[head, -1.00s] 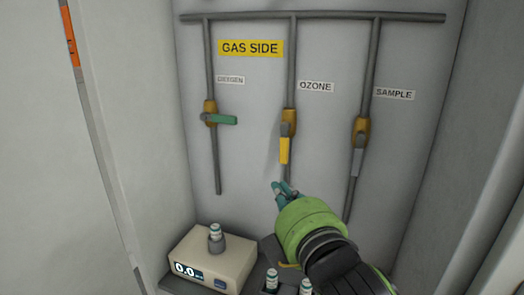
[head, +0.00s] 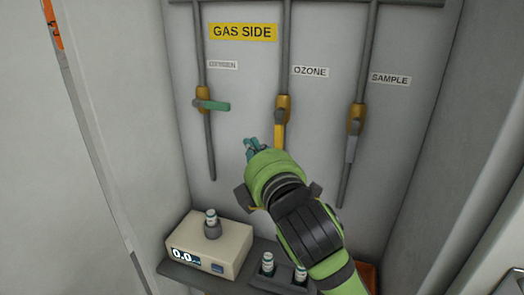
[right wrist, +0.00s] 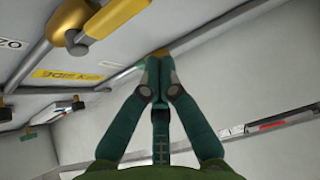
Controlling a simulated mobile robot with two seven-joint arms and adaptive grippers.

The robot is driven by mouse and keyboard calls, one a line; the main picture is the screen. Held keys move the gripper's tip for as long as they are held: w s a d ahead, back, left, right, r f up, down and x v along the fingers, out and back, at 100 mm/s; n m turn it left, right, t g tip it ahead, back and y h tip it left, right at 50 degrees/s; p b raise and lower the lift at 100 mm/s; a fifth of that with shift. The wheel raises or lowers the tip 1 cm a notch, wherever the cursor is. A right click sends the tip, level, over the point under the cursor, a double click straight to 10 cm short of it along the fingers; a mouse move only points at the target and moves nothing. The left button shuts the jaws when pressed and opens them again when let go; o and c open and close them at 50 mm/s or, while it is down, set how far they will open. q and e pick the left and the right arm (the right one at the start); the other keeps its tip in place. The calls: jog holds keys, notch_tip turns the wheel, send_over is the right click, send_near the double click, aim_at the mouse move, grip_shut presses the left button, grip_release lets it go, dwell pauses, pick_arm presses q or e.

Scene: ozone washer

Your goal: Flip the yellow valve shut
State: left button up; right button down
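The yellow valve handle (head: 279,136) hangs straight down, in line with the ozone pipe, below its brass valve body (head: 284,103). Its lower end is partly hidden by my right gripper. In the right wrist view the yellow handle (right wrist: 115,17) is at the upper left, apart from the fingers. My right gripper (head: 252,145) is just left of the handle's lower end in the head view. In the right wrist view my right gripper (right wrist: 158,60) has its teal fingertips together, with nothing seen between them. My left gripper is not in view.
A green-handled valve (head: 213,105), its handle sideways, is on the left pipe. A grey-handled valve (head: 352,148) hangs down on the right. Below stand a beige meter (head: 208,248) with a vial on it and two vials (head: 267,263) beside it. Cabinet walls flank both sides.

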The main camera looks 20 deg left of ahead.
aim_at(279, 129)
jog(key=w+d+p, duration=0.1)
jog(key=w+p, duration=0.1)
jog(key=w, duration=0.1)
jog(key=shift+d+p, duration=0.35)
jog(key=shift+p, duration=0.05)
jog(key=shift+w, duration=0.2)
